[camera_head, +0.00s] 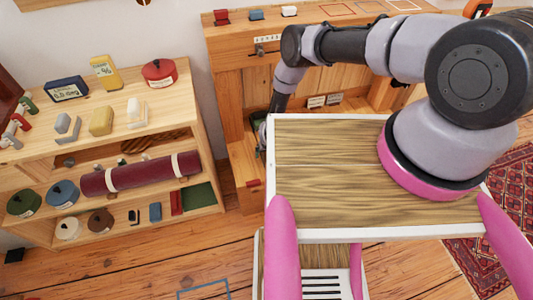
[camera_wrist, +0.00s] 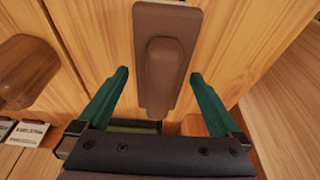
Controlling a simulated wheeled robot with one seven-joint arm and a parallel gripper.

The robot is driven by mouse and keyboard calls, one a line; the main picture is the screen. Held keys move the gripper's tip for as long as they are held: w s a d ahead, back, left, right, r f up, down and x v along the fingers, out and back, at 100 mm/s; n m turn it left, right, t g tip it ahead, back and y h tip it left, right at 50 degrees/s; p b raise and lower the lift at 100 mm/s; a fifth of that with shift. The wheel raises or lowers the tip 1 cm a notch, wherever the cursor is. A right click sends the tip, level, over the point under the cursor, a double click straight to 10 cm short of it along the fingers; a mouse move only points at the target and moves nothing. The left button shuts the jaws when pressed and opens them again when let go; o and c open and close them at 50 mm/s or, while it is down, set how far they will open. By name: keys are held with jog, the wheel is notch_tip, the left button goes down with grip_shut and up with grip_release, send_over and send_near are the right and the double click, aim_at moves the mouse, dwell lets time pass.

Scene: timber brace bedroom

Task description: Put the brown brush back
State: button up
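The brown brush (camera_wrist: 165,60), a flat brown piece with a raised rounded grip, shows in the wrist view against light timber boards. My gripper (camera_wrist: 160,76) has two dark green fingers, spread apart on either side of the brush's lower part. Gaps show between each finger and the brush, and I cannot tell how deep it lies between them. In the head view my gripper (camera_head: 262,135) reaches down at the timber bench (camera_head: 229,82), mostly hidden behind the white-rimmed wooden top. I cannot make out the brush there.
A rounded brown wooden piece (camera_wrist: 25,70) is left of my gripper, with white label cards (camera_wrist: 30,132) below it. An orange-brown block (camera_wrist: 193,125) is near the right finger. A loaded shelf unit (camera_head: 95,155) stands left. A red rug (camera_head: 505,190) lies right.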

jog(key=v, duration=1.2)
jog(key=shift+s, duration=0.1)
